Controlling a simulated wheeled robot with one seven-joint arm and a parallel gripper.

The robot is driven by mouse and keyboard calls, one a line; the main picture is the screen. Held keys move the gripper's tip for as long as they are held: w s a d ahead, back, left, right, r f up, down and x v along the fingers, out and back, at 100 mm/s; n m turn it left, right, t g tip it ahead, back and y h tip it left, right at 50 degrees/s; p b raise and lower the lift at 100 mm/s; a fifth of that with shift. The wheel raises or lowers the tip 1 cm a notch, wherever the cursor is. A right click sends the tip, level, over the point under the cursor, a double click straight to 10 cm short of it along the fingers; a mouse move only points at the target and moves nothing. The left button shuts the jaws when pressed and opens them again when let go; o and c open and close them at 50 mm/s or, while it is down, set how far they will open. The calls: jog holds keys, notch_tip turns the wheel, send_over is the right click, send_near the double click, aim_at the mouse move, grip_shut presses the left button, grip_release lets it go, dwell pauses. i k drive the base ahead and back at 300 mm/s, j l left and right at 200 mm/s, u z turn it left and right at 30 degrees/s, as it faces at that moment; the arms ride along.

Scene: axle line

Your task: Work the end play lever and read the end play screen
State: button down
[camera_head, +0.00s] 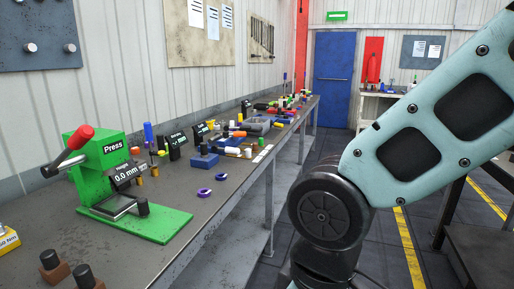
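No lever or screen that I can read as "end play" shows in the head view. Two small dark screens, a nearer one (177,140) and a farther one (200,131), stand on the workbench (215,206) beyond the green press. Their text is too small to read. The green press (104,152), marked "Press", stands nearer, with a red-ended lever (73,145) tilted up to the right. The press's dark screen (125,175) reads about "0.0 mm". My gripper is out of view; only my pale arm link shows at the right.
Purple rings (204,192), a blue block (202,160) and many small parts crowd the bench farther back. Brown blocks with dark knobs (85,275) stand at the near left. A dark table (484,215) stands at the right. The aisle toward the blue door (333,80) looks clear.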

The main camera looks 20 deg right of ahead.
aim_at(231, 150)
jog(key=i+l+z, duration=0.15)
jog(key=i+z, duration=0.3)
jog(key=i, duration=0.15)
jog(key=i+z, duration=0.5)
jog(key=i+j+u, duration=0.15)
jog(key=i, duration=0.3)
jog(key=i+j+u, duration=0.15)
jog(key=i, duration=0.3)
jog(key=i+j+u, duration=0.15)
jog(key=i, duration=0.3)
